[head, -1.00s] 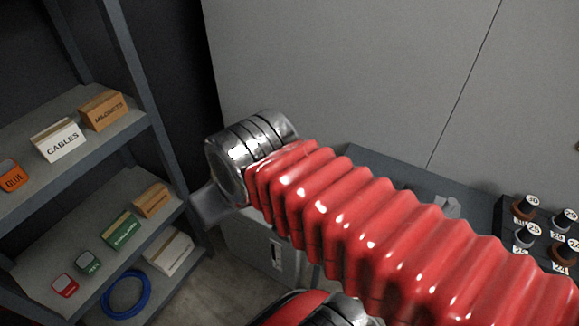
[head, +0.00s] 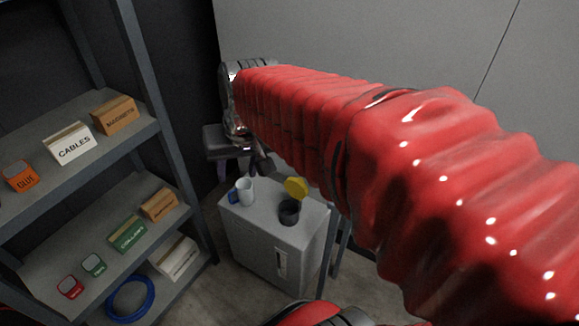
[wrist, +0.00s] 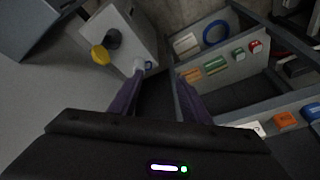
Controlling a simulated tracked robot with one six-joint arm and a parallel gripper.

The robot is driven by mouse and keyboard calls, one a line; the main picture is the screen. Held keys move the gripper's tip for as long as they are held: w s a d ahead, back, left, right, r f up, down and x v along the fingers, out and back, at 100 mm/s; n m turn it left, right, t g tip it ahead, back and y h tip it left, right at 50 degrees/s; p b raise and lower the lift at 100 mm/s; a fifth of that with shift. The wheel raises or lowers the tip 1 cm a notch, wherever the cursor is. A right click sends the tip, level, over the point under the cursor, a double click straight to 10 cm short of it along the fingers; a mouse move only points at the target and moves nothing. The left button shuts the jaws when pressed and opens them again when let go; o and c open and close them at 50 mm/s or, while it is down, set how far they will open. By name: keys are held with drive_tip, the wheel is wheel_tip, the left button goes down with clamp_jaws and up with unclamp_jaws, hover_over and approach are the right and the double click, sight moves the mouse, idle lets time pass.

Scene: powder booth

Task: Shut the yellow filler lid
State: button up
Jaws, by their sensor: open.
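The yellow filler lid (head: 295,187) stands raised at the rim of a dark round pot (head: 289,212), whose mouth is uncovered. Both are on a small grey cabinet (head: 262,212). In the wrist view the yellow lid (wrist: 100,54) and the dark pot (wrist: 113,38) are at upper left. My gripper (wrist: 160,78) is open, its purple fingers apart with nothing between them. In the head view my gripper (head: 244,168) hangs beyond the cabinet's back edge, left of the lid and apart from it; my red arm hides part of the area to the right.
A pale mug (head: 246,191) with a blue handle stands on the cabinet, left of the pot and near my gripper. A shelf rack (head: 150,110) with boxes and a blue coil (head: 130,299) is on the left. A grey wall panel (head: 400,45) lies behind.

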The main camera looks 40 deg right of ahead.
drive_tip(key=w+d+f+m, duration=0.3)
drive_tip(key=w+d, duration=0.3)
drive_tip(key=d, duration=0.1)
drive_tip(key=m+g+y, duration=0.1)
drive_tip(key=m+g, duration=0.1)
drive_tip(key=m, duration=0.5)
hover_over(298, 186)
drive_tip(key=s+d, duration=0.1)
drive_tip(key=d, duration=0.4)
drive_tip(key=s+d+x, duration=0.1)
drive_tip(key=s+x, duration=0.1)
drive_tip(key=x, duration=0.7)
drive_tip(key=s+f+x, duration=0.1)
drive_tip(key=s+x, duration=0.1)
drive_tip(key=x, duration=0.8)
drive_tip(key=shift+d+r, duration=0.25)
drive_tip(key=shift+w+f, duration=0.1)
drive_tip(key=x, duration=1.3)
drive_tip(key=shift+w+a+f, duration=0.2)
drive_tip(key=shift+w, duration=0.1)
clamp_jaws()
